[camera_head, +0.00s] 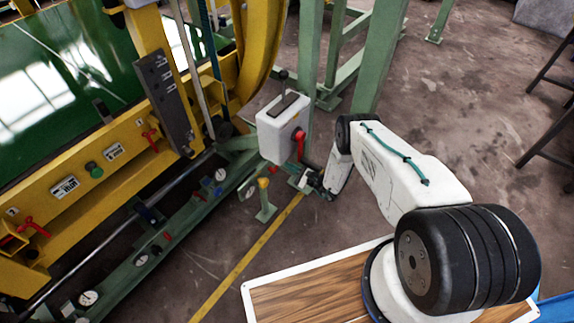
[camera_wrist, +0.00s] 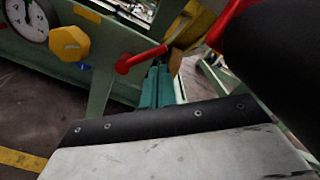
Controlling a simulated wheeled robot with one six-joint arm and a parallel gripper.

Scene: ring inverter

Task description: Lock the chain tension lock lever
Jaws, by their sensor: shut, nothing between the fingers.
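Several red levers show, and I cannot read which one is the chain tension lock lever. One red lever (camera_head: 299,138) is on the side of a light grey box on a green post. Another red lever (camera_head: 151,140) is on the yellow frame, and one (camera_head: 30,227) is at the lower left. My gripper (camera_head: 308,180) is shut and empty, low beside the green post, below the grey box. In the wrist view a red lever (camera_wrist: 140,59) sticks out from a green frame, near a yellow knob (camera_wrist: 70,43).
A dial gauge (camera_wrist: 27,18) is left of the yellow knob in the wrist view. A short green stand (camera_head: 265,208) with a yellow top is left of my gripper. A green post (camera_head: 380,60) rises behind my arm. Open floor (camera_head: 460,95) lies to the right.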

